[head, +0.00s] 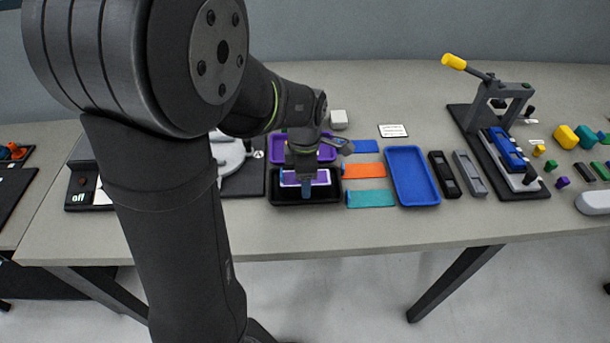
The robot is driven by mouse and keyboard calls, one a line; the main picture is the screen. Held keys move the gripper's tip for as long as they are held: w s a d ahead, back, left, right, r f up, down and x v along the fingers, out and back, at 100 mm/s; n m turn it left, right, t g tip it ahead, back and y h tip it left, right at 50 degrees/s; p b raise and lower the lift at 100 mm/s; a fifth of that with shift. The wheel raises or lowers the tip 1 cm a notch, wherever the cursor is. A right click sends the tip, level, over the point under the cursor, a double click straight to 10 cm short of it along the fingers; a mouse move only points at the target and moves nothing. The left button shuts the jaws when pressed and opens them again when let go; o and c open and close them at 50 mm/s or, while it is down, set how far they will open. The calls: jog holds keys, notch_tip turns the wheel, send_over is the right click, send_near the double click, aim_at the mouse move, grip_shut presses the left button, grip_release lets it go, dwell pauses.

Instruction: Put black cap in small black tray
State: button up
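The small black tray (275,199) lies near the front of the table, left of the middle. My gripper (306,188) is over this tray, pointing down, with a blue fingertip low in or just above it. A purple and white piece shows around the fingers; I cannot tell what it is. The arm and fingers hide part of the tray's inside. I cannot tell whether the gripper is open or shut, or whether it holds anything. I cannot pick out the black cap for certain; small dark pieces lie at the right, and a cap at the gripper would be hidden.
A purple tray (277,147) sits behind the black one. Orange (362,170) and teal (370,198) sheets and a blue tray (427,202) lie to the right. A press with a yellow-ended lever (454,62) stands farther right. The front table strip is clear.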

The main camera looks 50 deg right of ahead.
notch_tip(320, 180, up, 12)
jog(key=shift+r, duration=0.15)
dwell(0.3)
notch_tip(320, 180, down, 12)
jog(key=shift+f, duration=0.1)
notch_tip(320, 180, up, 2)
jog(key=shift+r, duration=0.8)
